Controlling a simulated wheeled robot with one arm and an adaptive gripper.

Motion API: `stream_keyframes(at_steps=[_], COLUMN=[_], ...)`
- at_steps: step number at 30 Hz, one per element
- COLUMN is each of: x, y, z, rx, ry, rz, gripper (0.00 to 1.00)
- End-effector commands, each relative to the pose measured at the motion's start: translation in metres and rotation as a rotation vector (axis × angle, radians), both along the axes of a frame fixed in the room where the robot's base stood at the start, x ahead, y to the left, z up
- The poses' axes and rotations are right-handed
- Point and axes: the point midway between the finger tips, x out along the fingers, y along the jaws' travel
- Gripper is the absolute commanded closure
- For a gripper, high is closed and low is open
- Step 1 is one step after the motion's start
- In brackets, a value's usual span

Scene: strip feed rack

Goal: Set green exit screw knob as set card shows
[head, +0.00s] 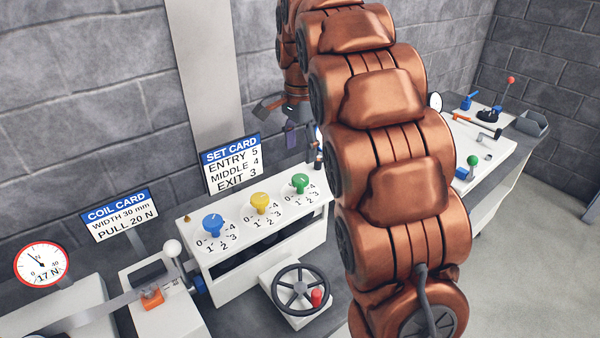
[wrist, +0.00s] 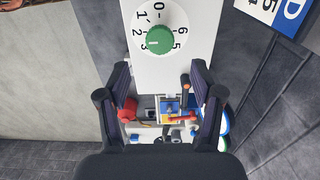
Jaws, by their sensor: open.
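The green exit knob (head: 300,183) is the right one of three knobs on the white rack top. In the wrist view the green knob (wrist: 159,40) sits on its numbered dial, beyond my open fingers. A short white mark on it points left, towards 2 or 3; I cannot tell the exact number. The set card (head: 232,163) reads ENTRY 5, MIDDLE 4, EXIT 3. My gripper (wrist: 160,86) is open and empty, apart from the knob. In the head view my gripper (head: 283,122) shows above and behind the knobs, partly hidden by my arm.
The blue knob (head: 213,225) and yellow knob (head: 260,203) stand left of the green one. A dark handwheel (head: 300,289) with a red grip is in front of the rack. A coil card (head: 120,214) and dial gauge (head: 41,264) stand at left. A white bench (head: 500,150) is at right.

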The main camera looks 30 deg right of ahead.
Motion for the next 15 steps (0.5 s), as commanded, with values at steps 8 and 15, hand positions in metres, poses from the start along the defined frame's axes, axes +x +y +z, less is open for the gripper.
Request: stream_keyframes(at_steps=[8, 15], x=[0.0, -0.001], y=[0.0, 0.0], z=[-0.017, -0.043], rx=[0.001, 0.002], ry=[0.003, 0.005], rz=[-0.004, -0.003], gripper=[0.34, 0.34])
